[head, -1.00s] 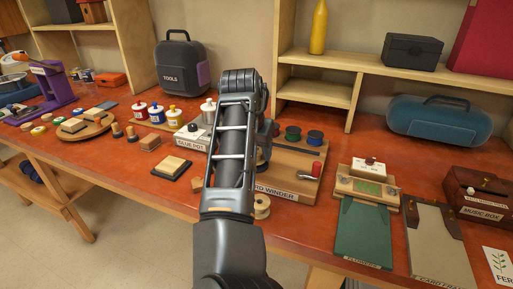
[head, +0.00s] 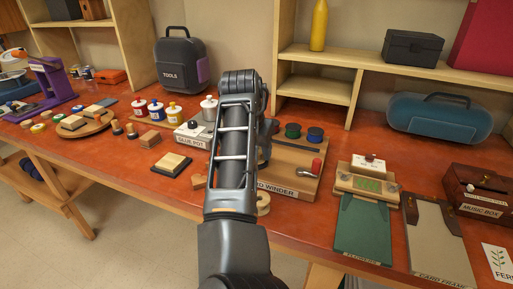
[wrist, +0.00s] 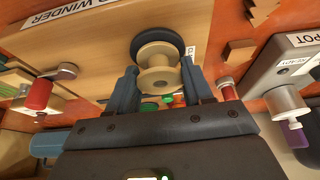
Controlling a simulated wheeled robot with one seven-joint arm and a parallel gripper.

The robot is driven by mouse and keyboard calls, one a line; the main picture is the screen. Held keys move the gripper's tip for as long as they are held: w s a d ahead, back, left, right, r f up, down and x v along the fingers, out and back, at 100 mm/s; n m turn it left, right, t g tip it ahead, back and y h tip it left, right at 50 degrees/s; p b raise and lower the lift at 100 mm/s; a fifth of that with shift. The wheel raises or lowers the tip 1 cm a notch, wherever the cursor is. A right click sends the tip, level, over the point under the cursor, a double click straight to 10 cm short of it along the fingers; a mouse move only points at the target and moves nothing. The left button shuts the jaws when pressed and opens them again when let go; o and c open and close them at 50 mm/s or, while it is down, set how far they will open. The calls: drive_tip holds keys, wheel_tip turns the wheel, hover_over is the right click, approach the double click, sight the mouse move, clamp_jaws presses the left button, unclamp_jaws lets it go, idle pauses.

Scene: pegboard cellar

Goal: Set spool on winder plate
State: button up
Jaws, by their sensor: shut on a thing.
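The cream spool (wrist: 158,80) stands between the two fingertips of my gripper (wrist: 160,84) in the wrist view. My gripper is shut on it. A dark round winder plate (wrist: 157,30) lies just beyond the spool on the wooden winder board (wrist: 105,50). The spool's far flange overlaps the plate in this view; I cannot tell if they touch. In the head view the winder board (head: 300,184) shows right of my arm, which hides my gripper and the held spool.
A red crank knob (head: 317,166) and green (head: 293,131) and blue (head: 315,134) spools are on the winder. The glue pot (head: 192,137) stands left. A cream ring-shaped thing (head: 263,204) lies by the front edge. A flower press (head: 366,190) stands right.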

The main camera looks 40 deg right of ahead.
drive_tip(key=shift+r, duration=0.1)
idle(0.5)
idle(0.3)
drive_tip(key=o, duration=1.5)
drive_tip(key=shift+c, duration=0.2)
drive_tip(key=shift+p, duration=0.35)
drive_tip(key=shift+r+p, duration=2.15)
drive_tip(key=shift+r, duration=1.3)
